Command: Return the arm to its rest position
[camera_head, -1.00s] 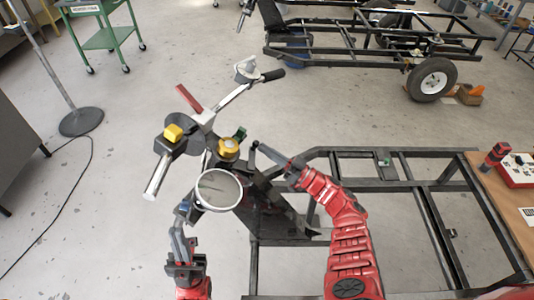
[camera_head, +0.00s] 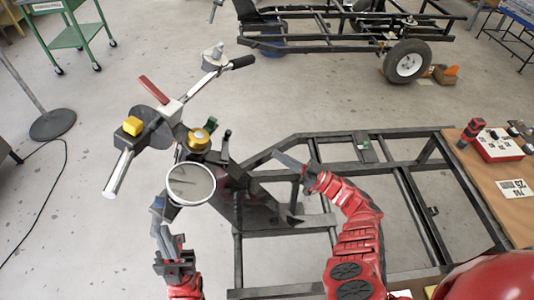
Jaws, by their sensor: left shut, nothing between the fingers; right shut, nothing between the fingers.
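My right gripper (camera_head: 284,160) is shut and empty. Its red arm rises from the bottom, and the fingers point up and left over the dark vehicle frame (camera_head: 408,190), apart from the steering column with its yellow cap (camera_head: 199,138). My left gripper (camera_head: 166,236) is shut and empty at the lower left, just below the round silver-rimmed disc (camera_head: 190,184). Whether its fingertips touch the dark part beneath the disc cannot be told. The handlebar (camera_head: 119,172) stands above both grippers.
A wooden table (camera_head: 486,185) with a red-and-white box (camera_head: 499,146) and a red tool (camera_head: 470,134) stands at the right. A second frame with a wheel (camera_head: 408,62) is behind. A green cart (camera_head: 68,38) and a round stand base (camera_head: 52,125) are at the left. Open floor lies between.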

